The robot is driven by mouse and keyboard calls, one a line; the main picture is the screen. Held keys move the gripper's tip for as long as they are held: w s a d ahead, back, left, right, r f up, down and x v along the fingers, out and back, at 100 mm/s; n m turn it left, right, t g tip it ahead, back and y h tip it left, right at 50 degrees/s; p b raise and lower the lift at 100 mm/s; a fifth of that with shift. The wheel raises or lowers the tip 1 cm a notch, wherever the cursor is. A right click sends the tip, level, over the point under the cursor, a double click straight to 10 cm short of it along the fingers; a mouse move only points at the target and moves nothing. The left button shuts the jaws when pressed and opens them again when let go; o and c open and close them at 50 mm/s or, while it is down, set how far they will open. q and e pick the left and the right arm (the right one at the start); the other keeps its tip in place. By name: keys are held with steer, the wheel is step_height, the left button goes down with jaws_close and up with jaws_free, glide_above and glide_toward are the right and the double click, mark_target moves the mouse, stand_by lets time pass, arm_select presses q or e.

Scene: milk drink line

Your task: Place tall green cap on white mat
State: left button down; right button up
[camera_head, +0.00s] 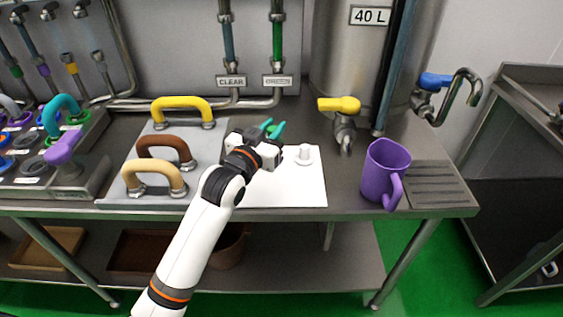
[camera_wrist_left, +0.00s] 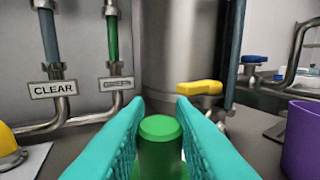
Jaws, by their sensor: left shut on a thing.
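The tall green cap (camera_wrist_left: 160,140) stands upright between the teal fingers of my left gripper (camera_wrist_left: 160,125) in the left wrist view. The gripper is shut on it. In the head view my left gripper (camera_head: 272,129) is at the back left edge of the white mat (camera_head: 295,190); its height above the surface is hard to tell. The cap is mostly hidden there behind the wrist and fingers. A small white knob-like piece (camera_head: 304,154) is at the back of the mat, right of the gripper. My right gripper is not in view.
A purple pitcher (camera_head: 386,172) stands right of the mat. A yellow-handled tap (camera_head: 339,105) juts out from the steel tank behind. A grey panel with yellow, brown and tan handles (camera_head: 160,180) is on the left. The front of the mat is clear.

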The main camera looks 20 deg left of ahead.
arm_select(q)
step_height(320, 180, down, 5)
steer(key=shift+r, duration=0.15)
step_height(320, 180, down, 4)
steer(key=shift+w+b, duration=0.1)
steer(key=shift+b, duration=0.25)
steer(key=shift+f, duration=0.3)
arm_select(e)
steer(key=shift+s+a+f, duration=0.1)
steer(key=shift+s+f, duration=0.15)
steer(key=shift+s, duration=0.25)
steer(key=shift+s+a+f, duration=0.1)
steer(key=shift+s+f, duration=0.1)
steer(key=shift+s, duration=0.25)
arm_select(q)
steer(key=shift+f, duration=0.15)
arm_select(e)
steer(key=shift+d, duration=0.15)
arm_select(q)
steer(key=c, duration=1.3)
jaws_free()
steer(key=shift+o, duration=0.2)
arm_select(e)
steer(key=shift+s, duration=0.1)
